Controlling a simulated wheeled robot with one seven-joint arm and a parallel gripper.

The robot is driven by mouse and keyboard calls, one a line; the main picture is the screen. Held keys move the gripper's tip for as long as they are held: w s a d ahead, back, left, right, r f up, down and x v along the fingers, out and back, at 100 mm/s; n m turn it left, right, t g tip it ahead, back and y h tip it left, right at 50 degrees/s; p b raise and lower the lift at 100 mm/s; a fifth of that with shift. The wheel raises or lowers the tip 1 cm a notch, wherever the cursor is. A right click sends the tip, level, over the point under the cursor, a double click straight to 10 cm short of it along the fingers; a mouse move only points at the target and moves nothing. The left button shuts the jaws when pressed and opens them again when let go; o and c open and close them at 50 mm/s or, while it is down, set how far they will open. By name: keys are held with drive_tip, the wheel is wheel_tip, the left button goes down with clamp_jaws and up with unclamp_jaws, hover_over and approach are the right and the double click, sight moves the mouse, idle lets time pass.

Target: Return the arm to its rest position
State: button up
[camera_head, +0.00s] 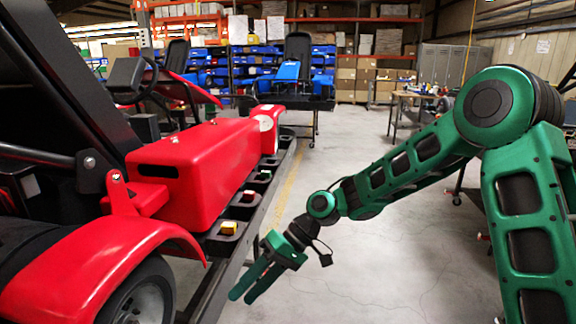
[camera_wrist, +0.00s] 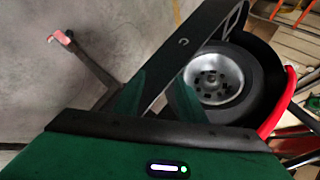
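My green arm (camera_head: 400,170) stretches from the right side of the head view down to the left. My gripper (camera_head: 243,296) hangs low over the floor, beside the dark rail of the kart stand. Its two green fingers are apart and nothing shows between them. In the wrist view, my gripper (camera_wrist: 160,82) also has its fingers apart, with a dark beam (camera_wrist: 195,60) of the stand beyond them.
A red kart (camera_head: 195,170) stands close on the left. Its side rail (camera_head: 225,245) has cups with small blocks, including a yellow one (camera_head: 229,228). A kart wheel (camera_wrist: 225,78) shows in the wrist view. Grey floor (camera_head: 350,130) is open in the middle; shelves (camera_head: 375,75) stand behind.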

drive_tip(key=d+r+m+t+h, duration=0.1)
drive_tip(key=d+m+t+h, duration=0.15)
drive_tip(key=d, duration=1.35)
drive_tip(key=d+r+m+t+h, duration=0.2)
drive_tip(key=d+m+h, duration=0.2)
drive_tip(key=d, duration=1.1)
drive_tip(key=s+d+r+m+h, duration=0.2)
drive_tip(key=s+d+m, duration=0.6)
drive_tip(key=s+d, duration=1.1)
drive_tip(key=shift+s+d+r, duration=0.25)
drive_tip(key=shift+s+r, duration=0.6)
drive_tip(key=shift+s, duration=0.4)
